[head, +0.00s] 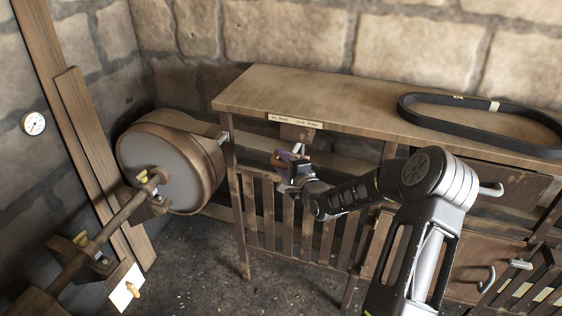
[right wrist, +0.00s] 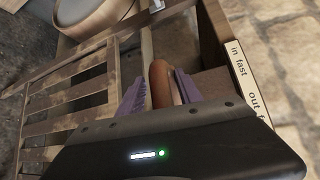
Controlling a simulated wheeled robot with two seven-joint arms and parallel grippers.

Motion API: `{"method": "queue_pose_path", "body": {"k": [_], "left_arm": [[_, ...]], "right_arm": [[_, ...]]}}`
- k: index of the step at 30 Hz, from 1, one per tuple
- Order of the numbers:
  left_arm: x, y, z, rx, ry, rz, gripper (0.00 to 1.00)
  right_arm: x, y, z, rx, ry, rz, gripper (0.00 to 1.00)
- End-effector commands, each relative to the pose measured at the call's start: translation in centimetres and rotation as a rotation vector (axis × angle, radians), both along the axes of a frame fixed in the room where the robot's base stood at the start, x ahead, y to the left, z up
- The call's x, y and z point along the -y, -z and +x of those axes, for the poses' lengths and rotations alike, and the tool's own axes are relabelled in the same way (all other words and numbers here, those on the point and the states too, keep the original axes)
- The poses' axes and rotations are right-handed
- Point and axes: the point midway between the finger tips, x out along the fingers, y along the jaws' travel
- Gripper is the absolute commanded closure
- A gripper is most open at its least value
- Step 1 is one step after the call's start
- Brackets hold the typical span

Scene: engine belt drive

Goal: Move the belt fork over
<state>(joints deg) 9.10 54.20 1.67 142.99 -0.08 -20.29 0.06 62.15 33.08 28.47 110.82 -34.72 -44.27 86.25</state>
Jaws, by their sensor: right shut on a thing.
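The belt fork's brown rounded handle (right wrist: 160,84) shows in the right wrist view between the two purple fingers of my right gripper (right wrist: 158,92). The fingers are shut on it. In the head view my right gripper (head: 290,160) is at the handle, below the bench's front edge and just under the label plate (head: 295,121). In the right wrist view the label (right wrist: 245,75) reads "in fast" and part of "out". A small metal end (head: 224,137) sticks out at the bench's left end, beside the pulley. The rest of the fork is mostly hidden. My left gripper is not in view.
The large pulley (head: 170,160) and its shaft (head: 115,220) stand left of the bench. A slatted wooden guard (head: 285,225) is below the handle. A black belt loop (head: 480,122) lies on the bench top (head: 330,95). A gauge (head: 34,123) hangs on the wall.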

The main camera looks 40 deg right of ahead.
Motion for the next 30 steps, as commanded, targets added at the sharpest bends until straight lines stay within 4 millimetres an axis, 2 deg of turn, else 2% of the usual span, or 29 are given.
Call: {"method": "queue_pose_path", "body": {"k": [3,19,23,30], "left_arm": [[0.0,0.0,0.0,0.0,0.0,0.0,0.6],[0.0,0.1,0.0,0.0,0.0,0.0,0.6],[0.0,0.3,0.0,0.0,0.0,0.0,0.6],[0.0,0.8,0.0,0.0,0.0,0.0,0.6]], "right_arm": [[0.2,0.2,-0.1,-0.005,0.003,0.001,0.58],[0.0,-0.3,-0.4,0.004,0.0,-0.005,0.58],[-0.1,-0.5,-1.8,0.004,0.002,-0.006,0.58],[-0.8,-0.9,-5.7,0.001,0.002,-0.007,0.58]]}}
